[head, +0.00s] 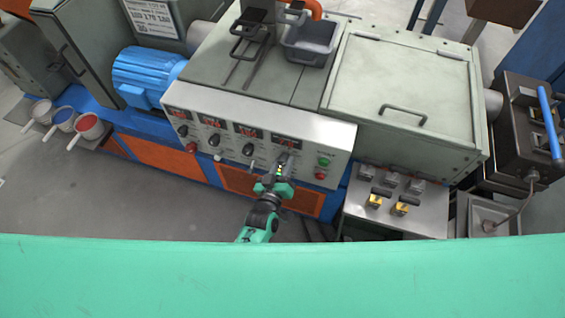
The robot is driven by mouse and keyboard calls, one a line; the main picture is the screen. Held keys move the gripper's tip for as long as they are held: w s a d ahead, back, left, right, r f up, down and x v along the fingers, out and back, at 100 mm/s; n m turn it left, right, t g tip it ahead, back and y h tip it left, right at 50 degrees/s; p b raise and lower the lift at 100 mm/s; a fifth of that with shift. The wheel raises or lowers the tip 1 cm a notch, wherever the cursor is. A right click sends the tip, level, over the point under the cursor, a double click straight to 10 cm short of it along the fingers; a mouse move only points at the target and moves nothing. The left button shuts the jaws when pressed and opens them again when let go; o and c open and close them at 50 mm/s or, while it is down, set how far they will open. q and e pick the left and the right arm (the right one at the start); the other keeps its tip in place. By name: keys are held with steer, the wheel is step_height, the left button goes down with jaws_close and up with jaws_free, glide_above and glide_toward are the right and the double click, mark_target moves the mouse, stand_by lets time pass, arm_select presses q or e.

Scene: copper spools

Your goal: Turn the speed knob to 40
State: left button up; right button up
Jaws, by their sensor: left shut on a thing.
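A sloped grey control panel (330,135) on the machine's front carries a row of dark knobs under small red displays. One dark knob (248,149) shows clear of my arm, and others sit further left. My left gripper (281,168) reaches up to the panel and is shut on the rightmost knob, which it mostly hides. The labels and the display figures are too small to read, so I cannot tell the knob's setting. My right gripper is not in view.
A green button (323,162) and a red button (320,174) sit close right of the gripper. A red knob (191,147) is at the panel's lower left. Grey floor lies in front.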

arm_select(q)
steer(key=shift+f+m, duration=0.15)
steer(key=shift+m, duration=0.75)
steer(key=o, duration=1)
